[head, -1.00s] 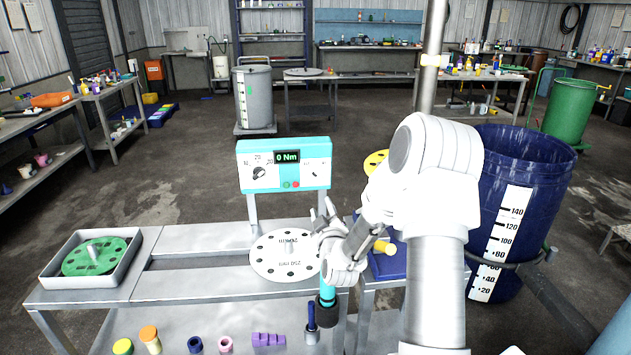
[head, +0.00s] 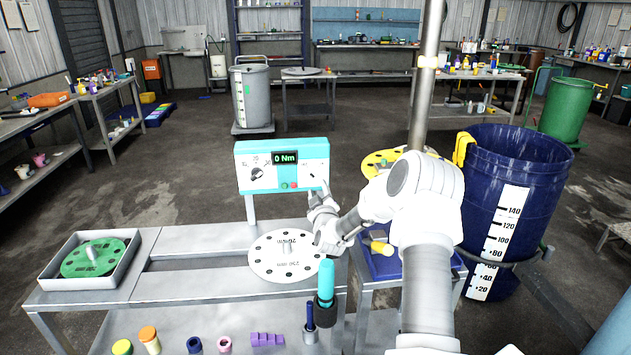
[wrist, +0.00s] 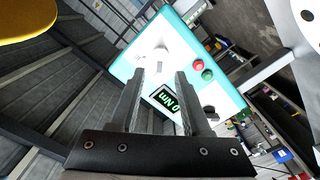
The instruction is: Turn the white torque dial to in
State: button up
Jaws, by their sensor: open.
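The torque box (head: 283,167) is teal with a white face and a lit display (head: 285,157) reading 0 Nm. The white torque dial (head: 313,175) is at the right of its face, with a small dark mark. It also shows in the wrist view (wrist: 152,48), pale against the white face, so its setting is hard to read. My gripper (head: 319,190) is open and empty, just in front of the box's lower right corner. In the wrist view the fingers (wrist: 160,74) point at the face, on either side of the dial's lower area; no contact is visible.
A black knob (head: 257,174) sits left of the display, and red and green buttons (head: 289,185) lie below it. A white disc (head: 287,256) lies on the bench under the box. A teal-handled tool (head: 326,280) stands nearby. A large blue drum (head: 478,205) stands right.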

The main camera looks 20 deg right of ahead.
aim_at(315, 178)
jog(key=shift+x, duration=3.05)
grip_shut()
